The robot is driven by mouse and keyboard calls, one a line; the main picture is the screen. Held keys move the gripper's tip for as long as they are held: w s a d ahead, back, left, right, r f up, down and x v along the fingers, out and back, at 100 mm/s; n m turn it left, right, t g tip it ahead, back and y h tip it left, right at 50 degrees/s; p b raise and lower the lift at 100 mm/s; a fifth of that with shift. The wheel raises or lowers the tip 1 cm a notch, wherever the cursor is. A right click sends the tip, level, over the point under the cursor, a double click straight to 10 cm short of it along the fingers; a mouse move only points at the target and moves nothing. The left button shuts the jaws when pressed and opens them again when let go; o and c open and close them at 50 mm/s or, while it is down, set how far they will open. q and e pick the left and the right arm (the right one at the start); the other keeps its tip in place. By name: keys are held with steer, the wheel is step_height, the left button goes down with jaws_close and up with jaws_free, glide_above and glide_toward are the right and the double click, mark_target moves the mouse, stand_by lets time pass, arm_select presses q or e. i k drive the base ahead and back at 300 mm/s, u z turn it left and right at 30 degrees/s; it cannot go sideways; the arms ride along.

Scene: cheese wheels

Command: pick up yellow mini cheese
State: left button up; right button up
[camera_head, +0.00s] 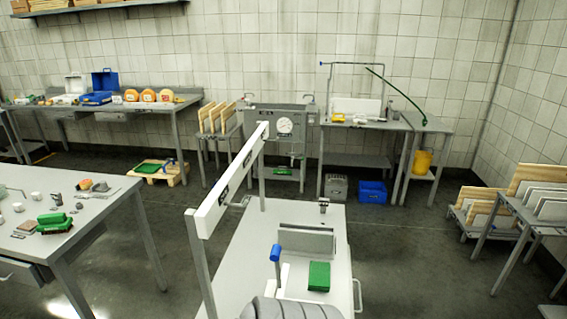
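I cannot single out a yellow mini cheese for sure. Three orange-yellow wheels (147,96) stand in a row on the long grey table at the back left, far from me. A small yellow item (338,118) lies on the back table right of centre, too small to identify. A small orange piece (86,184) sits among items on the left table. Neither of my grippers is in view.
A grey table (250,245) with a long white beam (230,180) over it stands close in front; a green block (319,276) lies on it. The left table (100,215) holds small items. Open floor (410,250) lies to the right, before the board racks (535,195).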

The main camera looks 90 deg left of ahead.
mark_target(85, 184)
steer(key=i, duration=1.95)
steer(key=u, duration=2.55)
steer(key=i, duration=4.65)
steer(key=u, duration=2.95)
steer(key=i, duration=1.55)
